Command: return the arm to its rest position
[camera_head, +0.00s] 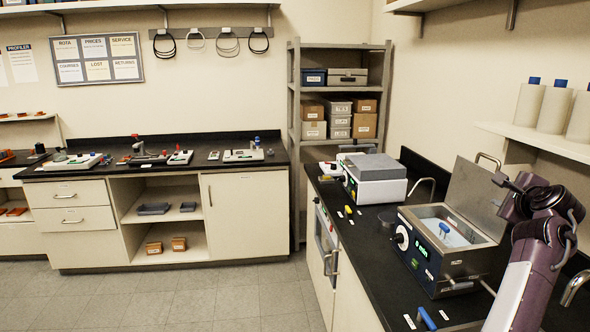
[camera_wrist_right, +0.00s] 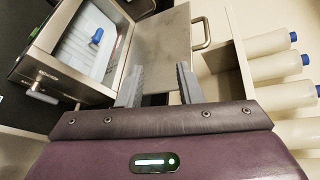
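My right arm, purple and grey, comes up from the lower right in the head view. My right gripper (camera_head: 508,184) is in the air beside the raised lid of a steel bath. In the right wrist view the two grey fingers of this gripper (camera_wrist_right: 160,84) stand apart with nothing between them. The steel bath (camera_head: 457,272) has its lid (camera_head: 474,197) open and a blue-handled item (camera_head: 445,229) in its basin. The bath and the lid (camera_wrist_right: 175,45) also show beyond the fingers in the right wrist view. My left gripper is not in view.
White bottles with blue caps (camera_head: 554,108) stand on a wall shelf (camera_head: 545,138) close to my right arm. A grey-topped instrument (camera_head: 376,178) sits farther back on the black counter (camera_head: 362,225). A blue-handled tool (camera_head: 427,318) lies at the counter's front.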

